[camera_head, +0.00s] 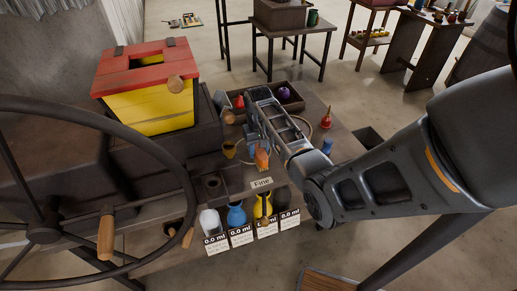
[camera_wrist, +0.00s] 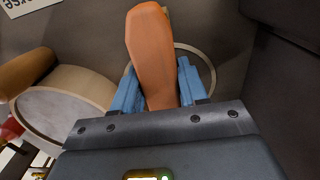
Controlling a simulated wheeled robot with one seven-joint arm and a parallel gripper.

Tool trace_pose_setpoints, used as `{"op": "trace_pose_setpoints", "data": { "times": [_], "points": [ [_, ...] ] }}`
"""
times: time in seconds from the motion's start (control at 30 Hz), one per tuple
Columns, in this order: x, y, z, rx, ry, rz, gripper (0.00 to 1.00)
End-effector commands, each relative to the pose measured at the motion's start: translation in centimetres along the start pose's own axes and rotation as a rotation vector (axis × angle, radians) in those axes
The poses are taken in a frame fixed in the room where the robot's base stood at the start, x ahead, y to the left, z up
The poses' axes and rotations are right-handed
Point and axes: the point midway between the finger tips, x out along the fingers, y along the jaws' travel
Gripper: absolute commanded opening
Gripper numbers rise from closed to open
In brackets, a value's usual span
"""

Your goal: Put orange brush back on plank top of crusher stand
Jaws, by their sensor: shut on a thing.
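The orange brush (camera_head: 262,159) is in my gripper (camera_head: 258,143), over the plank top (camera_head: 341,153) of the crusher stand, near the "Fine" label. In the wrist view the brush's orange part (camera_wrist: 152,55) stands between the two blue fingers of my gripper (camera_wrist: 157,88), which are shut on it. Its lower part is hidden by the gripper. I cannot tell whether the brush touches the plank. The crusher has a red and yellow hopper (camera_head: 150,105) at the left.
A hand wheel (camera_head: 45,235) fills the left foreground. A dark tray (camera_head: 292,105) with red and purple things lies behind my gripper. Labelled containers (camera_head: 237,215) are below the front edge.

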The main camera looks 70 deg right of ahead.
Motion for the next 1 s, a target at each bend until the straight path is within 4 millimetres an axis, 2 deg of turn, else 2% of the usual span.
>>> {"op": "trace_pose_setpoints", "data": {
  "times": [0.2,0.23,0.47,0.77,0.87,1.0],
  "points": [
    [0.3,0.0,0.0,0.000,0.001,0.000,0.14],
    [0.3,0.0,0.0,0.000,0.000,0.000,0.45],
    [0.2,0.0,0.0,0.000,0.000,0.000,0.67],
    [0.0,0.0,0.0,0.000,0.000,0.000,0.68],
    [-0.8,0.0,-0.1,-0.001,0.002,0.000,0.68],
    [-3.1,0.0,-0.1,-0.001,0.003,-0.001,0.68]
  ]
}}
